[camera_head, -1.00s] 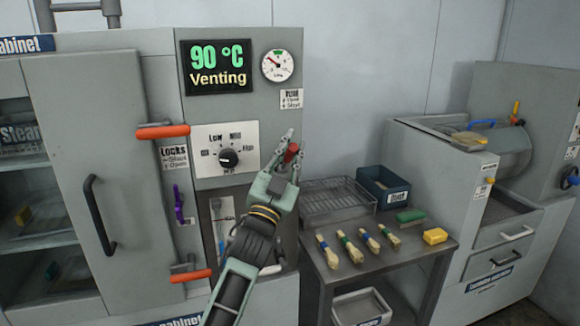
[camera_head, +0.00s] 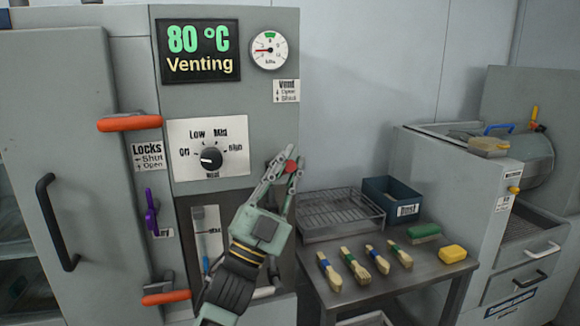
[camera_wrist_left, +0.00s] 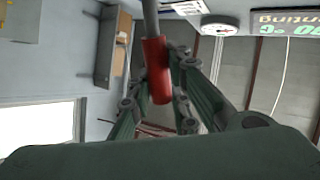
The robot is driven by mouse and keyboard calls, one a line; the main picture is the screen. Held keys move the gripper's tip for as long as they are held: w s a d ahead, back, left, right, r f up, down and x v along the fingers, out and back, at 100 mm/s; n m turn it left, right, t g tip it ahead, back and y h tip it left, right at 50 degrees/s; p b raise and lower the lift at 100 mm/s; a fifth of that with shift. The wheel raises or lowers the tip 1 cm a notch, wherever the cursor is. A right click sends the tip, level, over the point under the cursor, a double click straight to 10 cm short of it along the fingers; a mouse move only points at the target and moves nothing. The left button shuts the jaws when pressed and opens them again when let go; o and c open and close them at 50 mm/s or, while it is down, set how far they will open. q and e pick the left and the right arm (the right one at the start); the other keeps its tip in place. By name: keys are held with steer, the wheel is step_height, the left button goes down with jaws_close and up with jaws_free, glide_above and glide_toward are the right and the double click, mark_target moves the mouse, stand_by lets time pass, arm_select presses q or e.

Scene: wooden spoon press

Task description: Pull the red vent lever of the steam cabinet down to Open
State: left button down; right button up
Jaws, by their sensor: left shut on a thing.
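The red vent lever (camera_head: 291,166) is at the right edge of the steam cabinet (camera_head: 245,110), well below the "Vent" label (camera_head: 287,91). My left gripper (camera_head: 281,170) is shut on its red grip, and the fingers hide part of it. In the left wrist view the red grip (camera_wrist_left: 156,70) on its grey rod lies between the fingers. The display (camera_head: 198,50) reads 80 °C and "Venting". The pressure gauge (camera_head: 269,50) has its needle pointing left. My right gripper is not in view.
The cabinet door has orange lock handles (camera_head: 130,123) and a black pull (camera_head: 55,222). A knob (camera_head: 211,158) sits left of my gripper. At right, a metal table (camera_head: 395,283) holds a wire rack (camera_head: 340,213), a blue bin (camera_head: 391,199) and several brushes.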

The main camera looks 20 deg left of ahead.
arm_select(q)
steer(key=shift+d+f, duration=0.1)
steer(key=shift+f, duration=0.2)
steer(key=c, duration=1.6)
jaws_free()
steer(key=shift+r, duration=0.1)
steer(key=shift+c, duration=0.2)
steer(key=shift+s, duration=0.15)
steer(key=v, duration=1.1)
steer(key=shift+s+f, duration=0.25)
steer(key=shift+s, duration=0.05)
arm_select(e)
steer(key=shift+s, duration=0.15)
